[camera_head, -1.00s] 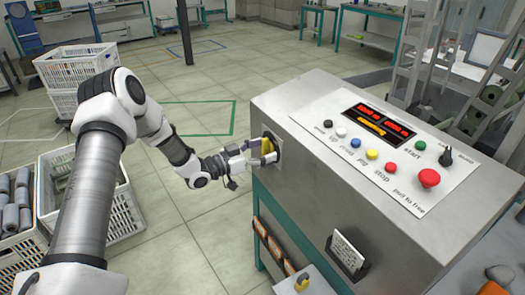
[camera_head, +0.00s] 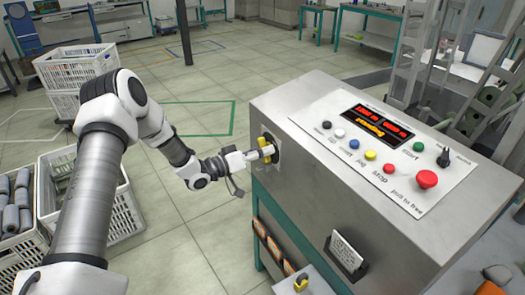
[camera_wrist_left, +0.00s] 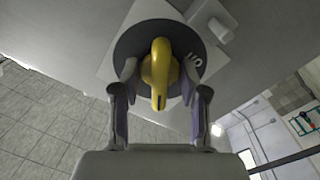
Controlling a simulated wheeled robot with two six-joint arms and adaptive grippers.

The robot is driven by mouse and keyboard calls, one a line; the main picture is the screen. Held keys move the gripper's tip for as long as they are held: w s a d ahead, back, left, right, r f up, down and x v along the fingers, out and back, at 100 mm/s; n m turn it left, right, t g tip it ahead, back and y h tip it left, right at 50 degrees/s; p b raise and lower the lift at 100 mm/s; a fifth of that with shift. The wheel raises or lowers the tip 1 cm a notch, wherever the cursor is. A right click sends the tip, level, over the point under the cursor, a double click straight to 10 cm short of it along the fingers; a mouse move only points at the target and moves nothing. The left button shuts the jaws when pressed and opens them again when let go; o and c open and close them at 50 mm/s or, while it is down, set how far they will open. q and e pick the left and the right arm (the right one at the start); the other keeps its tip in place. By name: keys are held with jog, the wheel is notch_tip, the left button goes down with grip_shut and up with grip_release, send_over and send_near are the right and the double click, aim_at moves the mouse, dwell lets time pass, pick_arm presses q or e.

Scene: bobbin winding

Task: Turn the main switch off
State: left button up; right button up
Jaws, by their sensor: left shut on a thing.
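The main switch (camera_head: 266,150) is a yellow handle on a dark round plate, on the left side face of the grey control cabinet (camera_head: 300,165). In the left wrist view the yellow handle (camera_wrist_left: 159,70) points down the picture, with pale marks on the dark plate to its right. My left gripper (camera_wrist_left: 158,90) has a finger on each side of the handle and is shut on it. In the head view the left gripper (camera_head: 262,153) reaches the switch and partly hides it. My right gripper does not show.
The cabinet's top has lit displays (camera_head: 378,121), coloured buttons and a red mushroom button (camera_head: 427,179). A card holder (camera_head: 347,255) is on its front. White crates (camera_head: 125,205) stand at the left. The floor between crates and cabinet is clear.

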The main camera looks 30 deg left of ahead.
pick_arm(q)
jog(key=n, duration=0.4)
jog(key=shift+r, duration=0.15)
jog(key=n, duration=0.4)
jog(key=shift+a, duration=0.1)
jog(key=o, duration=1.8)
jog(key=shift+w, duration=0.1)
jog(key=shift+c, duration=0.2)
jog(key=shift+f, duration=0.2)
jog(key=shift+p, duration=0.3)
